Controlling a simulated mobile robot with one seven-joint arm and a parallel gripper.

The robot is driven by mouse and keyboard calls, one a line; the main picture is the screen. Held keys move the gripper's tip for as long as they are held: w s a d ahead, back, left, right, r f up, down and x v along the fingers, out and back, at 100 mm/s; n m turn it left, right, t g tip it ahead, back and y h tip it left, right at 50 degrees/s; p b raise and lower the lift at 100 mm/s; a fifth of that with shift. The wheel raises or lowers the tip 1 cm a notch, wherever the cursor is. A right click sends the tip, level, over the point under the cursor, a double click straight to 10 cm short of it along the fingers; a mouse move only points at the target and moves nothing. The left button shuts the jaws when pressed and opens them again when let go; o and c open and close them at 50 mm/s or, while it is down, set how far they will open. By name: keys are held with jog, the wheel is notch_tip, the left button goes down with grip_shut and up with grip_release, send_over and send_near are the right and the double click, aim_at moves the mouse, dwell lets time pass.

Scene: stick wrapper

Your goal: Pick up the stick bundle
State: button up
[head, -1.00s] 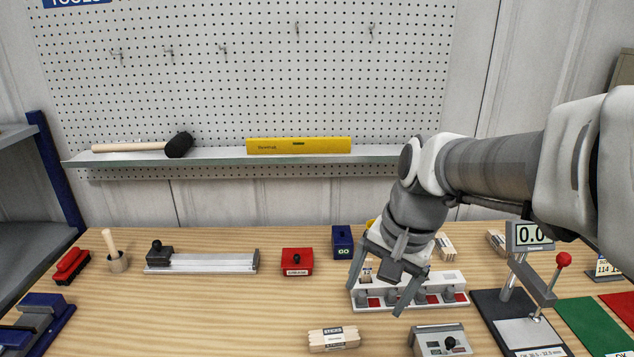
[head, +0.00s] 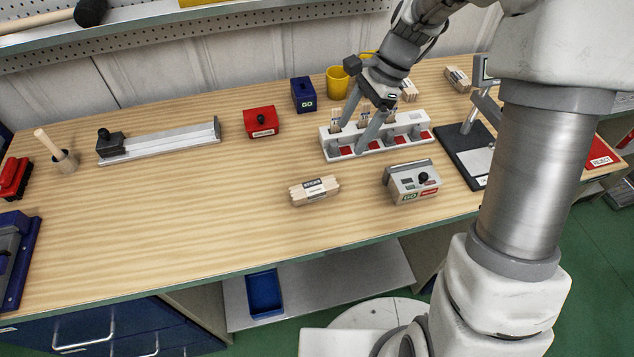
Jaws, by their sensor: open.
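A bundle of pale wooden sticks (head: 314,190) with a printed paper band lies on the front middle of the wooden bench. My gripper (head: 348,138) is open, with its two fingers spread and pointing down over the white slotted rack (head: 408,127). It is behind and a little right of the bundle, apart from it. I cannot tell whether the fingers touch the rack or the small pieces standing in it. More stick bundles lie at the back right, one of them (head: 457,78) in plain view and one (head: 408,91) partly hidden by my arm.
A red box (head: 261,122), a blue GO box (head: 304,94) and a yellow cup (head: 337,82) stand behind. A gauge on a black base (head: 458,150) is at the right.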

send_over(323, 184)
jog(key=d, duration=0.2)
jog(key=f, duration=0.9)
jog(key=shift+w+d+f, duration=0.2)
jog(key=shift+w+f, duration=0.05)
jog(key=shift+w, duration=0.1)
jog(key=shift+w+x, duration=0.2)
jog(key=shift+x, duration=2.8)
grip_shut()
